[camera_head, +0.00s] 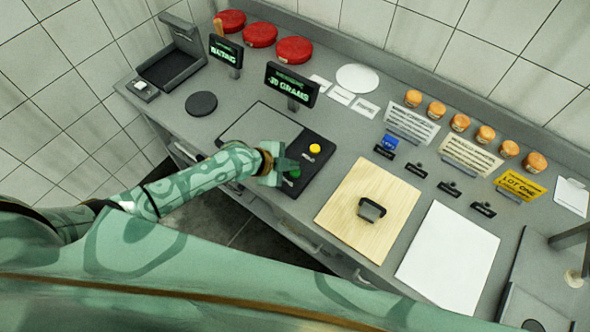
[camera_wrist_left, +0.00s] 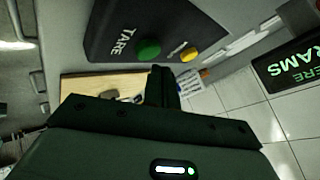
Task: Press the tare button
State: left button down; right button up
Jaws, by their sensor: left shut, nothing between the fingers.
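The scale has a grey weighing plate (camera_head: 258,128) and a black panel with a green button (camera_head: 294,172) and a yellow button (camera_head: 314,148). In the left wrist view the word TARE is printed beside the green button (camera_wrist_left: 149,50), and the yellow button (camera_wrist_left: 190,53) sits to its right. My left gripper (camera_head: 286,165) is shut and empty, close beside the green button and partly over the panel. In the left wrist view its fingertips (camera_wrist_left: 160,72) show just below the green button; I cannot tell whether they touch it. My right gripper is not in view.
A lit display (camera_head: 291,84) reading GRAMS stands behind the scale. Red cheese wheels (camera_head: 294,50) and several small jars (camera_head: 461,122) line the back.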

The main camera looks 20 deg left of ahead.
aim_at(291, 173)
pick_arm(q)
jog(key=shift+f, duration=0.1)
jog(key=shift+f+b, duration=0.3)
jog(key=shift+b, duration=0.15)
jog(key=shift+f+b, duration=0.4)
dwell(0.6)
dwell(0.4)
jog(key=shift+r+p, duration=0.7)
jog(key=shift+r, duration=0.1)
jog(key=shift+r, duration=0.15)
notch_tip(291, 173, up, 5)
jog(key=p, duration=0.4)
